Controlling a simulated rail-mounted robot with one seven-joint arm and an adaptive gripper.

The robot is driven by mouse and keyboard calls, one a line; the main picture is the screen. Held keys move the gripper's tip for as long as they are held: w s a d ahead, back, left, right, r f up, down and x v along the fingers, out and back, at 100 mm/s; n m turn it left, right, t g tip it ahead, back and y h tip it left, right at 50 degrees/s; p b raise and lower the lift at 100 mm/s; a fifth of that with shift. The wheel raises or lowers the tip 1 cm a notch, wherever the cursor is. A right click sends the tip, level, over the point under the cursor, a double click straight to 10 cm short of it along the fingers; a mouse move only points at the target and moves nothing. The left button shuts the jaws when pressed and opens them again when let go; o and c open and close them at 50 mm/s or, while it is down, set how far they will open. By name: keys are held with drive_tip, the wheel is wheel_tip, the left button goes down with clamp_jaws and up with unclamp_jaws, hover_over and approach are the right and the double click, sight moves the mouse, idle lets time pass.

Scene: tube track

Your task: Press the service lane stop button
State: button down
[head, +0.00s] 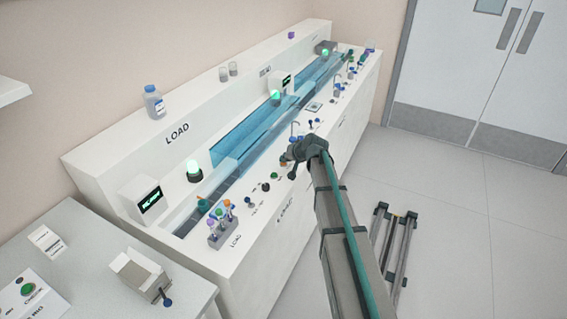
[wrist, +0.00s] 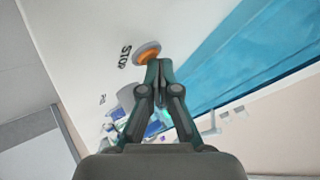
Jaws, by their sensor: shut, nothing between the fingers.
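An orange round button in a pale ring (wrist: 148,54) sits on the white panel in the wrist view, with the word STOP (wrist: 125,56) printed beside it. No lane name is readable there. My gripper (wrist: 159,66) is shut and empty, its fingertips over the lower edge of the button; I cannot tell whether they touch it. In the head view my gripper (head: 288,166) is small and dark, low over the front ledge of the long white track console (head: 175,185), with an orange spot beside it. My wrist hides part of that ledge.
Green and dark knobs (head: 266,187) and a rack of coloured-cap tubes (head: 224,226) stand left of my gripper on the ledge. The blue track channel (head: 243,130) with clear cover runs behind. More small fittings stand to the right. Floor in front has a metal frame (head: 393,245).

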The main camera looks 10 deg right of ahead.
sight(285, 164)
drive_tip(key=shift+r+p, duration=0.35)
drive_tip(key=shift+r, duration=0.5)
drive_tip(key=shift+r+p, duration=1.1)
drive_tip(key=shift+r, duration=1.4)
